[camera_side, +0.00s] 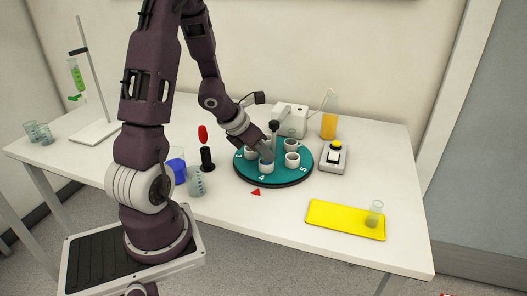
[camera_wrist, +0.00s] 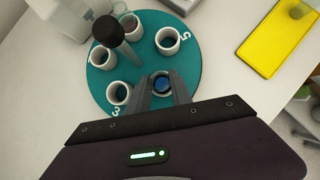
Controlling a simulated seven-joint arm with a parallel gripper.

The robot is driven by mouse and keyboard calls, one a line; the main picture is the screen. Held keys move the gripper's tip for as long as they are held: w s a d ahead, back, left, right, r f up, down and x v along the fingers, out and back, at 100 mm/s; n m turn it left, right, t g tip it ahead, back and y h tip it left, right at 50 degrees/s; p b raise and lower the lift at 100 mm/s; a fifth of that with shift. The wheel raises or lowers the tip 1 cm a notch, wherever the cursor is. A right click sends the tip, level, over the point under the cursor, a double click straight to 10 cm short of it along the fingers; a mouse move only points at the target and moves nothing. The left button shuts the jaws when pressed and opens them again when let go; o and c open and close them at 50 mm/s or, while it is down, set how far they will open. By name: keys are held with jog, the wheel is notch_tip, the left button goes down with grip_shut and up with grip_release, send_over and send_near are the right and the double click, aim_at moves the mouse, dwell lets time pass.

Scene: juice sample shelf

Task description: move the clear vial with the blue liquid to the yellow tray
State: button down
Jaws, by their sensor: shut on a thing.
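The vial with blue liquid (camera_wrist: 161,84) shows in the wrist view as a blue disc in a pale rim, between my fingers. It stands at the turntable's near edge, by the number 4. My gripper (camera_wrist: 163,92) is shut on it; in the side view my gripper (camera_side: 266,154) reaches down over the turntable (camera_side: 262,180), and the vial is mostly hidden. I cannot tell whether it is lifted from its place. The yellow tray (camera_side: 335,217) lies at the front right of the table, also in the wrist view (camera_wrist: 270,45). A glass vessel (camera_side: 374,213) stands at its right end.
Several white cups (camera_side: 292,160) stand on the teal turntable around a dark-topped post (camera_wrist: 108,30). A grey box with a yellow button (camera_side: 333,156) is right of it. The table between turntable and tray is clear.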

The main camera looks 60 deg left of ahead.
jog(key=shift+r, duration=0.6)
dwell(0.5)
jog(key=shift+r, duration=1.6)
jog(key=shift+w+d, duration=0.15)
jog(key=shift+d, duration=0.05)
jog(key=w+d+r+m+g+h, duration=0.1)
jog(key=w+d+r+m+h, duration=0.15)
jog(key=d+m, duration=0.45)
jog(key=w+d+r+m+g+h, duration=0.1)
jog(key=w+d+r+m+h, duration=0.15)
jog(key=d, duration=0.85)
jog(key=shift+m+h, duration=0.4)
jog(key=shift+m, duration=0.25)
jog(key=f, duration=1)
jog(key=shift+w+d+f, duration=0.1)
jog(key=shift+w+d, duration=0.15)
jog(key=shift+d, duration=0.1)
jog(key=shift+f, duration=0.25)
